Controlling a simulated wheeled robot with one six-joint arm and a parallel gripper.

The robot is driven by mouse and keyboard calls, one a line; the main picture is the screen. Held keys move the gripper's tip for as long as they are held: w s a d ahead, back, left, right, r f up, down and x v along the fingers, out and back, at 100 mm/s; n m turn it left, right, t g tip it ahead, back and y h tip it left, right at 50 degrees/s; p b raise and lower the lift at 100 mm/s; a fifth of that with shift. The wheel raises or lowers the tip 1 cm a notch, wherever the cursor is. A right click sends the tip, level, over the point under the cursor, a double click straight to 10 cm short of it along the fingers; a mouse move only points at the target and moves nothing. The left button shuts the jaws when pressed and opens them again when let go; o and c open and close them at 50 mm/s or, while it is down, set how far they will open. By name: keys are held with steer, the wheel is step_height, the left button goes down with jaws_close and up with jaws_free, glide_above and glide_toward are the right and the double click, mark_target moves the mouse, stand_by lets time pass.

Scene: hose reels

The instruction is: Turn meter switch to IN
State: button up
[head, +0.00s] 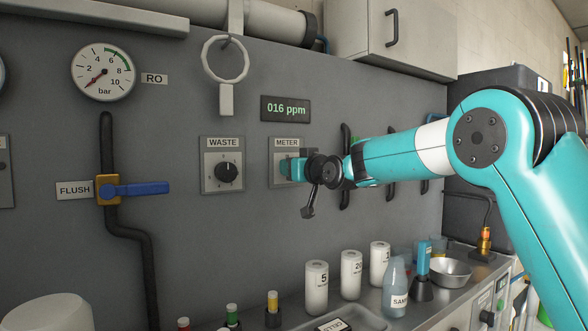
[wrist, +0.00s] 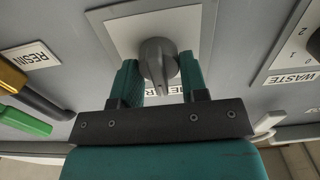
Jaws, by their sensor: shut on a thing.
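The METER switch plate (head: 275,171) is on the grey wall panel, below a display reading 016 ppm. In the head view my gripper (head: 291,170) covers most of the plate and hides the knob. In the wrist view the grey METER knob (wrist: 157,58) stands between the two teal fingers of my gripper (wrist: 160,80), which is shut on it. The label behind the knob is mostly covered. The IN mark and the knob's setting cannot be read.
The WASTE switch (head: 226,172) is just left of the METER plate. A blue FLUSH valve handle (head: 140,189) is farther left. White bottles (head: 351,272) and a clear bottle (head: 397,287) stand on the counter below my arm. A cabinet (head: 390,35) hangs above.

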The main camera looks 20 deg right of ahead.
steer(key=shift+f, duration=0.1)
steer(key=o, duration=0.9)
steer(key=shift+c, duration=0.2)
steer(key=b+v, duration=0.2)
steer(key=v, duration=1.5)
steer(key=shift+s, duration=0.2)
